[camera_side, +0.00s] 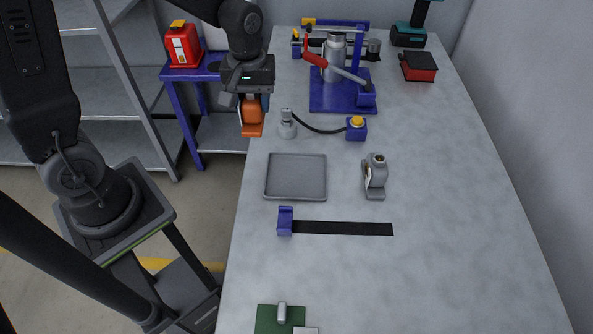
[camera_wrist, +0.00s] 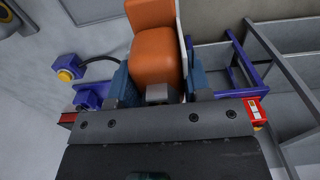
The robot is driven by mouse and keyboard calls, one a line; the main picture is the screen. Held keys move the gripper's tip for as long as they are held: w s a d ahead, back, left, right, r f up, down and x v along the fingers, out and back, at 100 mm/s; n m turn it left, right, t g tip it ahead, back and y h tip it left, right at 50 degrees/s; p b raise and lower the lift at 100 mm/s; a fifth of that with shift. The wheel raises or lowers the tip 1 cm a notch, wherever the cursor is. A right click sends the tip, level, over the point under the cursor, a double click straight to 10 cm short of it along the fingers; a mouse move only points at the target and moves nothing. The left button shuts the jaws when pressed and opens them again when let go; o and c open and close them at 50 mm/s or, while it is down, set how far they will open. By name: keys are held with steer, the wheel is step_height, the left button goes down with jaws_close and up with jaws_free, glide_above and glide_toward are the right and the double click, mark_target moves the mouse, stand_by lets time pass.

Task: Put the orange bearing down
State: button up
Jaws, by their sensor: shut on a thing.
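My gripper (camera_side: 254,97) is shut on the orange bearing (camera_side: 251,116) and holds it near the left edge of the bench, toward the back. In the wrist view the orange bearing (camera_wrist: 155,52) sits between the two blue fingers of my gripper (camera_wrist: 157,88). The bearing hangs below the gripper in the side view. I cannot tell how high it is above the bench top. A similar grey bearing (camera_side: 375,176) stands on the bench to the right of a grey tray (camera_side: 296,199). The tray is empty.
A blue press fixture (camera_side: 342,90) stands at the back. A button box (camera_side: 356,129) with a cable and a small grey fitting (camera_side: 287,124) are near the gripper. A black strip (camera_side: 343,228) lies in front of the tray.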

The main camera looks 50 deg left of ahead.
steer(key=d+f, duration=0.2)
steer(key=d, duration=0.1)
steer(key=w+d+f, duration=0.1)
steer(key=d+f, duration=0.1)
steer(key=d, duration=0.2)
steer(key=w+d+f, duration=0.1)
steer(key=d+f, duration=0.1)
steer(key=d, duration=0.2)
steer(key=shift+f, duration=2.4)
steer(key=o, duration=1.3)
steer(key=shift+f, duration=0.15)
